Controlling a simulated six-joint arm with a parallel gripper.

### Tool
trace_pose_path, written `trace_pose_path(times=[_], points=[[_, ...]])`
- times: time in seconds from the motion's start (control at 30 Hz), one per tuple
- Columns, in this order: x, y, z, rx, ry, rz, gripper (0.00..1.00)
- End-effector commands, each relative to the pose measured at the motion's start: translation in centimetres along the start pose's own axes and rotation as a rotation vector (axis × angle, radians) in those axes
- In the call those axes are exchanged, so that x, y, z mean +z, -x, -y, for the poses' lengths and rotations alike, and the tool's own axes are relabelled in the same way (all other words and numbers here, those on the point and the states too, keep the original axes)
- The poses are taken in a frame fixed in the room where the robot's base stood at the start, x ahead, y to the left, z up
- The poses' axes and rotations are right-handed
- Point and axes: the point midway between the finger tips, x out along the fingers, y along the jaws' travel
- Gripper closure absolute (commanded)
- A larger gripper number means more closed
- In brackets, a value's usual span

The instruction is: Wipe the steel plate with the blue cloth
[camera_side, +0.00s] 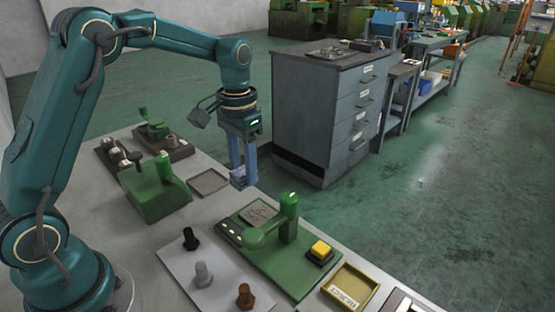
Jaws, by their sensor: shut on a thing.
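My gripper (243,165) points down and is shut on the blue cloth (238,178), a small crumpled light-blue bundle at its fingertips. The cloth is held over the far edge of the bench, just right of a shallow grey square tray (208,182). A grey square plate (258,213), which looks like the steel plate, has darker marks on its face. It lies on a green fixture base, nearer the camera and right of my gripper. The cloth appears apart from this plate; its exact height above the bench is hard to tell.
A green lever (289,217) stands at the plate's right. A yellow button (320,250), a yellow-rimmed tray (349,287) and a pale board (207,265) with three bolts are nearer. Green machines (153,188) stand left. A grey drawer cabinet (325,118) stands beyond the bench.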

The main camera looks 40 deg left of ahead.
Motion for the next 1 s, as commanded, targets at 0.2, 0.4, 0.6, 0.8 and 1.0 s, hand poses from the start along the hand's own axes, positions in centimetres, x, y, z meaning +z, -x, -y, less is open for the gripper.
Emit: trace_pose_path(times=[0.2, 0.4, 0.6, 0.8, 1.0], points=[[0.1, -2.1, 0.0, 0.001, 0.000, 0.004, 1.00], [0.1, -3.9, 0.0, 0.001, 0.000, 0.003, 1.00], [0.1, -6.3, 0.0, 0.001, 0.000, 0.006, 1.00], [0.0, -6.3, -1.9, 0.000, -0.004, 0.000, 1.00], [0.0, -6.4, -3.7, 0.000, -0.004, 0.001, 1.00]])
